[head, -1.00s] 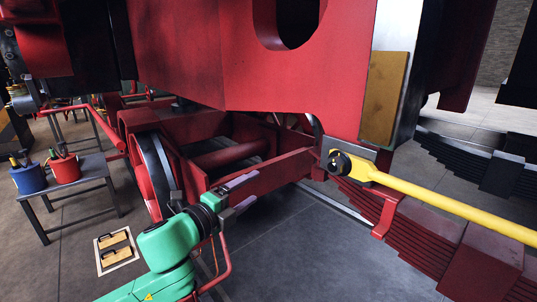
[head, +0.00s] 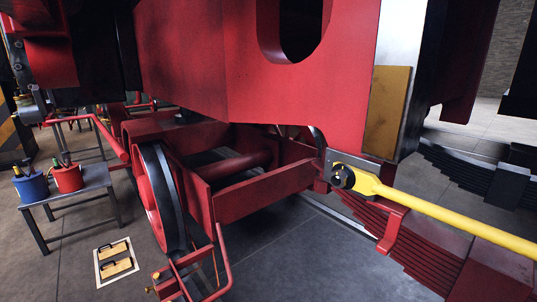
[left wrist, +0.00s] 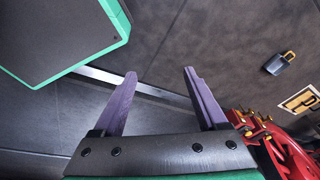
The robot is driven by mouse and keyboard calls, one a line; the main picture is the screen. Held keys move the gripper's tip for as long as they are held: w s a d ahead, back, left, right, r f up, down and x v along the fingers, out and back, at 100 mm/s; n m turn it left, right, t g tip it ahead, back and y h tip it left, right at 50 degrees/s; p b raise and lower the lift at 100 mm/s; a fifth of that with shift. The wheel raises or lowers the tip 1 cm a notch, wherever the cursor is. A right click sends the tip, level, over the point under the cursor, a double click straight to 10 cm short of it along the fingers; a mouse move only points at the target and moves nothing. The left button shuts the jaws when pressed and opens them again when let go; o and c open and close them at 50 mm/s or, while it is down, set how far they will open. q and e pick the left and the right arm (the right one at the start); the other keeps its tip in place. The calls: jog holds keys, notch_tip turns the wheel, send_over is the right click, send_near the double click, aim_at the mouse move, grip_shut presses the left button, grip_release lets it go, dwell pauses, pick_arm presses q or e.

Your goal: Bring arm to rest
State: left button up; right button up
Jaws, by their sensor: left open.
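My left gripper (left wrist: 157,97) shows in the left wrist view with its two purple-grey fingers spread apart and nothing between them. Beyond the fingers is dark floor with a pale rail strip. The left arm and gripper are out of the head view. My right gripper is in neither view.
The red locomotive frame (head: 265,195) and a wheel (head: 160,200) fill the middle. A metal table (head: 88,181) carries a blue bucket (head: 32,188) and a red bucket (head: 68,180).

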pick_arm(q)
jog(key=s+f+n+g, duration=0.1)
jog(key=s, duration=0.7)
jog(key=shift+s+d+f+g, duration=0.3)
jog(key=shift+d, duration=0.15)
